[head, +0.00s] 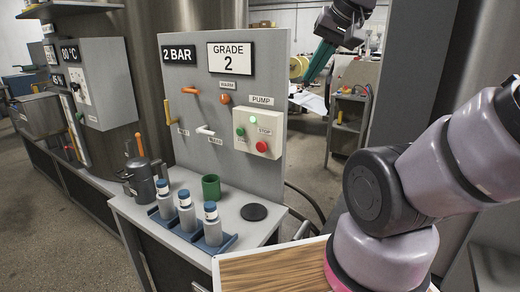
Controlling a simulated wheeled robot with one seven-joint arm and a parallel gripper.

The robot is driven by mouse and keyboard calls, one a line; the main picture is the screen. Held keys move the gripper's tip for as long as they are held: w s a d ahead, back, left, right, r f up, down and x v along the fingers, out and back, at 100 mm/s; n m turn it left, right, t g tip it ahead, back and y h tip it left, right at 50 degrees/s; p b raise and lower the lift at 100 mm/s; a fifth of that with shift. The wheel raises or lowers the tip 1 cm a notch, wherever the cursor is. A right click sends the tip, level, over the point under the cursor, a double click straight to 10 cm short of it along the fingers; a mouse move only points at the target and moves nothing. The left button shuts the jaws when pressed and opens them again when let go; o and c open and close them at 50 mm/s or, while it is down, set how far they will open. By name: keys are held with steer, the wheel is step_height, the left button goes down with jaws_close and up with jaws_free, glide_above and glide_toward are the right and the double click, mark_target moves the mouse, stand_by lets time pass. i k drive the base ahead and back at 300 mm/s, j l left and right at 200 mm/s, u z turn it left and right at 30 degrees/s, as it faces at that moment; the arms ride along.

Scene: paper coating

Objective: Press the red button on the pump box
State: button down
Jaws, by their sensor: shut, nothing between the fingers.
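The pump box (258,133) is a pale box under a PUMP label, low on the right side of the grey panel. Its red button (262,147) is at the lower right, beside a STOP label. A green button (240,131) is at its left, and a small green light (253,119) glows above. My gripper (307,78) is at the upper right, past the panel's right edge. Its teal fingers are shut and empty, pointing down and left. They are higher than the red button and apart from the box.
The panel (218,95) also carries orange and white lever handles. On the bench (190,240) below stand several blue-capped bottles in a blue rack (186,234), a green cup (211,187), a black disc (254,212) and a dark jug (140,178). My arm fills the right side.

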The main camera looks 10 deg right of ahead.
mark_target(261, 147)
steer(key=k+j, duration=0.1)
steer(key=j, duration=0.35)
steer(key=k+j+z, duration=0.15)
steer(key=j, duration=0.75)
steer(key=k+j+z, duration=0.15)
steer(key=j, duration=0.25)
steer(key=k+j, duration=0.2)
steer(key=j, duration=0.25)
steer(key=i+z, duration=0.05)
